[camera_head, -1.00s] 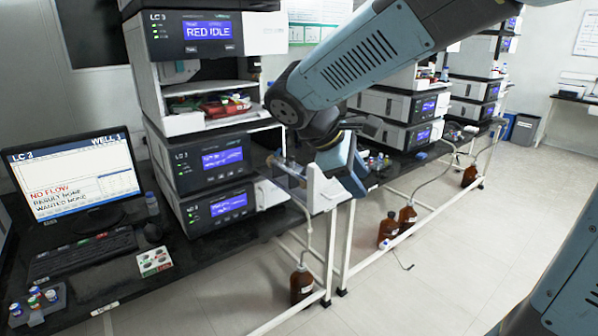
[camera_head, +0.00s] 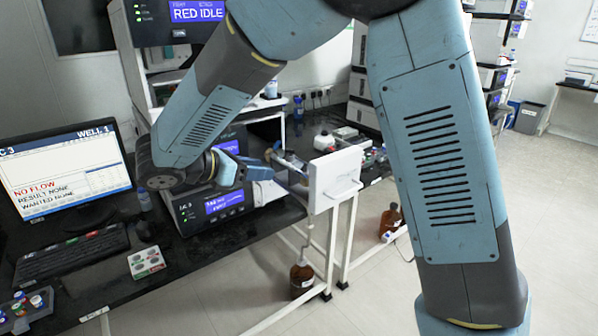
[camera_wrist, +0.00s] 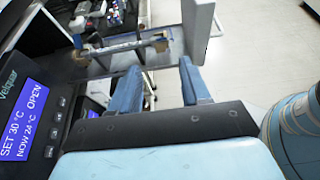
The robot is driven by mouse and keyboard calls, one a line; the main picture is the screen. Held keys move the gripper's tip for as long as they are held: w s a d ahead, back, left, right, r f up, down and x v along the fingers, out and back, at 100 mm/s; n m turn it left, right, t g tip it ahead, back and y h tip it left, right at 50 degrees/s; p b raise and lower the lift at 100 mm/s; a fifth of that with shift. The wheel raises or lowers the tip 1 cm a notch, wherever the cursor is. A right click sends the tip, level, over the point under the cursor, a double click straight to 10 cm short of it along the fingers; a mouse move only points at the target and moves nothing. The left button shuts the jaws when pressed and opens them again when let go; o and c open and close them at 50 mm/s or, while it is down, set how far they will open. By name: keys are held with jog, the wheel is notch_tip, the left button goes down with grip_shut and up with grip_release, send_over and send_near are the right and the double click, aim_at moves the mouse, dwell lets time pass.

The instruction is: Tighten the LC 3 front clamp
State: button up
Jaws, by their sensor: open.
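I cannot tell which part is the front clamp. My gripper (camera_wrist: 160,67) is open, two blue fingers apart and empty, pointing towards the column, short of it. In the head view my gripper (camera_head: 264,163) is left of the door.
The oven display (camera_wrist: 24,115) reads SET 30, NOW 24, OPEN, close to the left of my fingers. The monitor (camera_head: 65,180) reads NO FLOW. A brown bottle (camera_head: 302,278) stands on the floor below the door.

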jog(key=x, duration=1.3)
jog(key=shift+c, duration=0.4)
grip_shut()
